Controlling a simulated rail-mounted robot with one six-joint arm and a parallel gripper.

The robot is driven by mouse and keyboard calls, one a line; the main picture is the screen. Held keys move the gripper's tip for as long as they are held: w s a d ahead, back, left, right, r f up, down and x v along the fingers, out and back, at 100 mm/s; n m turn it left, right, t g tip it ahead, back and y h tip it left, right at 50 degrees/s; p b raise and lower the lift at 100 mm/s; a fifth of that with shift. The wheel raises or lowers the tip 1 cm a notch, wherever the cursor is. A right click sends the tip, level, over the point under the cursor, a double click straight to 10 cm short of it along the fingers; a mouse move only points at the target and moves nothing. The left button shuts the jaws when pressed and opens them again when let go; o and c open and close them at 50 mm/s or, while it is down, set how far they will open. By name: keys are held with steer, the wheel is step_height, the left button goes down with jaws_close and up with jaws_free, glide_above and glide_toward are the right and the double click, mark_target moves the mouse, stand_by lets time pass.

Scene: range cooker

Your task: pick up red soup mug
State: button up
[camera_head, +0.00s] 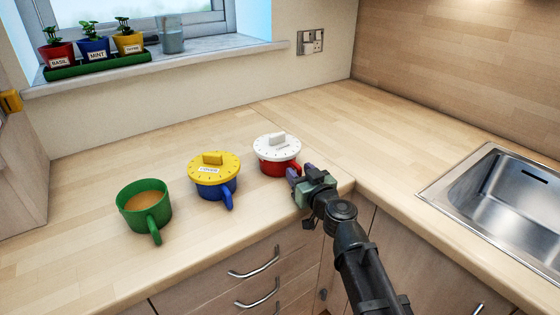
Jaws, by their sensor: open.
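The red soup mug (279,168) stands upright on the wooden worktop, covered by a white lid (277,147) with a raised grip on top. Its red handle points toward the lower right, close to my gripper. My gripper (298,172) is open, at the right side of the red mug near the handle. Whether the fingers touch the handle or stand around it, I cannot tell. The near finger and the gripper body hide part of the handle area.
A blue mug (216,190) with a yellow lid (214,168) stands left of the red mug. A green mug (144,206) of brown soup, uncovered, is further left. A steel sink (455,192) is at the right. Potted herbs in a green tray (108,63) stand on the windowsill. Worktop behind the mugs is clear.

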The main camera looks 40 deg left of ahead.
steer(key=shift+w+a, duration=0.3)
steer(key=shift+a, duration=0.2)
steer(key=shift+d, duration=0.1)
jaws_close()
